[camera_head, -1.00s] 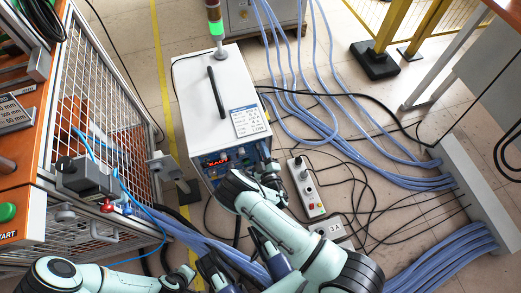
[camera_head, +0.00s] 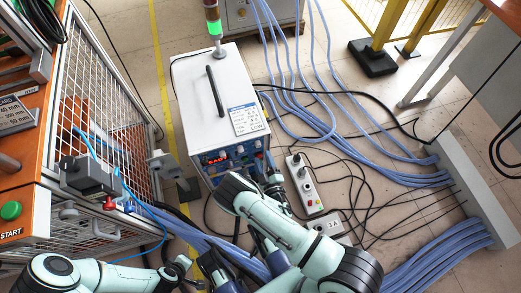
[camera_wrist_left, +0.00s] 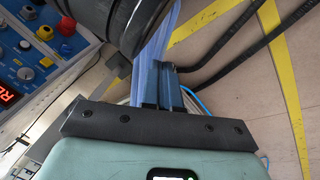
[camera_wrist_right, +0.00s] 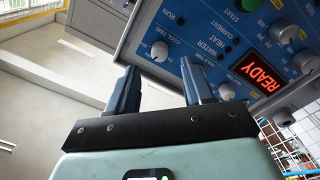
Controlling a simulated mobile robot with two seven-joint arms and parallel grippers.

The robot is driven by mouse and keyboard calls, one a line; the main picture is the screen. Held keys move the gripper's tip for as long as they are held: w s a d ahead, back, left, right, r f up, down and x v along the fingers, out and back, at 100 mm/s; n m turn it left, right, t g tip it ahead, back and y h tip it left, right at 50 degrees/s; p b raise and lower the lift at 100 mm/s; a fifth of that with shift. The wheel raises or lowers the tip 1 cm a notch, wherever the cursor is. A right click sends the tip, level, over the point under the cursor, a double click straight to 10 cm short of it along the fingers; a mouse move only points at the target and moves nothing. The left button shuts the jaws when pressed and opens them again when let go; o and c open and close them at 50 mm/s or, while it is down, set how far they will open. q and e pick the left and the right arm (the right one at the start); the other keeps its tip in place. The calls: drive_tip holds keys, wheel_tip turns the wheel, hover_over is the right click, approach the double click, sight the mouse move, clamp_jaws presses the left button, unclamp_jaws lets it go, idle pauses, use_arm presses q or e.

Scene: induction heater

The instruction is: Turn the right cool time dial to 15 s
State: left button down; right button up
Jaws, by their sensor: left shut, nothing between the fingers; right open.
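The induction heater (camera_head: 217,85) is a white box with a blue front panel. In the right wrist view, the white cool time dial (camera_wrist_right: 160,50) sits at the panel's corner; its exact setting is too small to read. My right gripper (camera_wrist_right: 159,66) is open, its fingers either side of the dial in that picture, with no clear contact. In the head view my right gripper (camera_head: 273,186) is in front of the panel's right side. My left gripper (camera_wrist_left: 161,75) is shut and empty; the panel (camera_wrist_left: 25,60) shows left of it in the left wrist view.
The red display (camera_wrist_right: 265,72) reads READY, with other knobs (camera_wrist_right: 285,32) near it. A power strip (camera_head: 305,185) and cables lie right of the heater. A wire-mesh cage (camera_head: 100,125) stands left. Thick blue cables (camera_head: 445,250) cross the floor.

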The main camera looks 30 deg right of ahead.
use_arm(q)
drive_tip(key=r, duration=0.1)
drive_tip(key=p, duration=0.1)
drive_tip(key=w+d+r, duration=0.1)
drive_tip(key=shift+r+t, duration=0.3)
drive_tip(key=shift+r, duration=0.05)
use_arm(e)
drive_tip(key=v, duration=0.8)
